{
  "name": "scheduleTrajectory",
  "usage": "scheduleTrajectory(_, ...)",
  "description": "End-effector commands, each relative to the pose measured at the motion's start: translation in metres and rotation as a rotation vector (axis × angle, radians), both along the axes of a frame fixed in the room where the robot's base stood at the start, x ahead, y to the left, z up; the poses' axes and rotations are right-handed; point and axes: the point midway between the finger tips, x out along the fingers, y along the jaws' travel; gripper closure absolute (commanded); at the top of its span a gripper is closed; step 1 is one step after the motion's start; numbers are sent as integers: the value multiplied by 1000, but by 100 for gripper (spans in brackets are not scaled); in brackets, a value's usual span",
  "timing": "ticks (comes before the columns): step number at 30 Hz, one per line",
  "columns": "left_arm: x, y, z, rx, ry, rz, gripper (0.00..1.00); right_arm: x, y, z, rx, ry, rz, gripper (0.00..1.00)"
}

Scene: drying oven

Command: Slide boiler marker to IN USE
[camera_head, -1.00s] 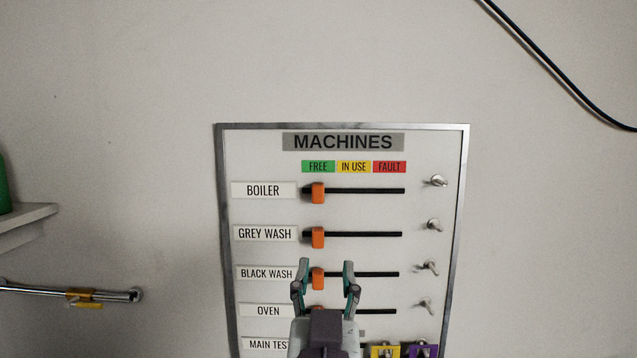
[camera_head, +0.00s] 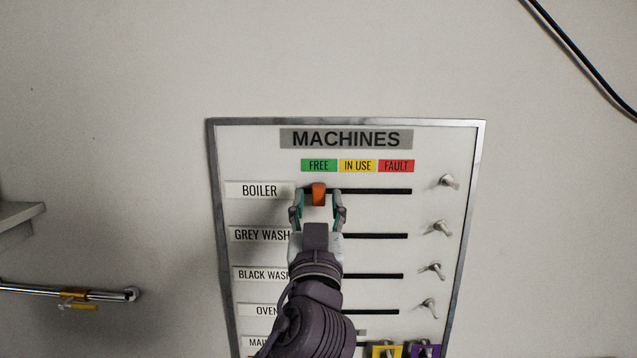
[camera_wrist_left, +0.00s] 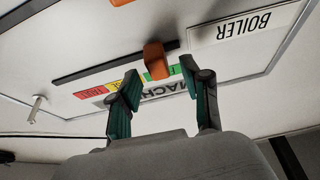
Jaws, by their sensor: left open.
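The orange boiler marker (camera_head: 319,194) sits at the left end of its black slot (camera_head: 375,191), under the green FREE label (camera_head: 319,165). The yellow IN USE label (camera_head: 357,166) is to its right. My left gripper (camera_head: 319,200) is open, with one finger on each side of the marker in the head view. In the left wrist view the marker (camera_wrist_left: 157,62) shows just beyond the open fingertips (camera_wrist_left: 164,84), between them. I cannot tell whether a finger touches it. My right gripper is not in view.
The MACHINES board (camera_head: 478,160) has lower rows with slots, partly hidden by my left arm. Several metal hooks (camera_head: 448,181) stick out along its right side. A shelf (camera_head: 18,214) and a metal rail (camera_head: 110,294) are at the left.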

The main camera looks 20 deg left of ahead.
Motion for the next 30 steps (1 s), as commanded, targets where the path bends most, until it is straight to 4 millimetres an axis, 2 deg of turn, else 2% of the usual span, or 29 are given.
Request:
scheduleTrajectory(4,14,4,7,1,0,-1,52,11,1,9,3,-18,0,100)
scheduleTrajectory(15,19,5,7,0,1,-1,52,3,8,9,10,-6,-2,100)
scheduleTrajectory(17,19,5,7,-1,1,-1,60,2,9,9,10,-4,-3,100)
scheduleTrajectory(24,19,5,7,-1,1,-1,100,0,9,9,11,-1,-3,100)
scheduleTrajectory(30,19,5,7,0,1,-1,100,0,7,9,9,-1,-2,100)
